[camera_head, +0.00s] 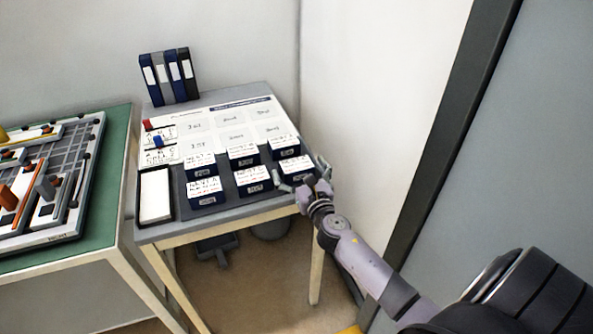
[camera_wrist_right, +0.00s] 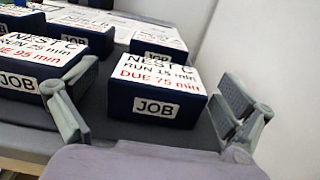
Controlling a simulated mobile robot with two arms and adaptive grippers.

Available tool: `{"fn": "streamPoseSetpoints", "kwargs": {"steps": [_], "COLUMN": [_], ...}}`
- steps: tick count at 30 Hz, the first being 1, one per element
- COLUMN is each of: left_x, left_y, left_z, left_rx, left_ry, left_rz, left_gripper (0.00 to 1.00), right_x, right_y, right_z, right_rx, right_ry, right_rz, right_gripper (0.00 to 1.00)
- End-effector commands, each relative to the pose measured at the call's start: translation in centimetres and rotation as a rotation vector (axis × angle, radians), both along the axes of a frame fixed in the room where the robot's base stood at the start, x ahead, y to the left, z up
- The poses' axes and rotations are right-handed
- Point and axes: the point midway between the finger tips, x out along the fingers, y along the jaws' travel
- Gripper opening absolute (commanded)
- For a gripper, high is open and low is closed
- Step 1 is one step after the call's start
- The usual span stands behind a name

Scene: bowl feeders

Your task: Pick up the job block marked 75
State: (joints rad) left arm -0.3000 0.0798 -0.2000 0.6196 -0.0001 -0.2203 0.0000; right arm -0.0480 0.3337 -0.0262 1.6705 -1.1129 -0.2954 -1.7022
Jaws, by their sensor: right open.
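The job block marked 75 (camera_wrist_right: 155,92) is a dark blue block. Its white top reads NEST C, RUN 15 min, DUE 75 min in red, and a JOB label is on its front. In the head view it is the block at the front right of the group (camera_head: 296,168), at the table's right edge. My right gripper (camera_head: 304,180) is open beside it. In the right wrist view the fingers (camera_wrist_right: 145,98) stand wide on either side of the block's front, and it is not held. My left gripper is not in view.
A neighbouring job block (camera_wrist_right: 30,65) reading DUE 95 min sits close to the left finger. Several more blocks stand on the grey table (camera_head: 225,213). A white sheet in a black tray (camera_head: 155,195) and binders (camera_head: 168,77) are further left. A wall (camera_head: 370,80) rises on the right.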

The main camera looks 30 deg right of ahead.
Motion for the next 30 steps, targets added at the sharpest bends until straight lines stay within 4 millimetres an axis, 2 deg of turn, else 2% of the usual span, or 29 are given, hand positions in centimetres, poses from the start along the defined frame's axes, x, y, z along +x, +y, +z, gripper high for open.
{"fn": "streamPoseSetpoints", "kwargs": {"steps": [3,11,30], "left_x": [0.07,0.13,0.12], "left_y": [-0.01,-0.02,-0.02], "left_z": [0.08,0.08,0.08], "left_rx": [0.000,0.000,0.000], "left_ry": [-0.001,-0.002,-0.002], "left_rz": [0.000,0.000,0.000], "left_gripper": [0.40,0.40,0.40], "right_x": [1.20,1.45,1.41], "right_y": [-0.30,-0.34,-0.35], "right_z": [0.09,0.08,0.08], "right_rx": [0.000,0.000,0.000], "right_ry": [0.000,0.000,0.000], "right_rz": [-0.001,0.000,0.000], "right_gripper": [0.98,0.98,0.56]}}
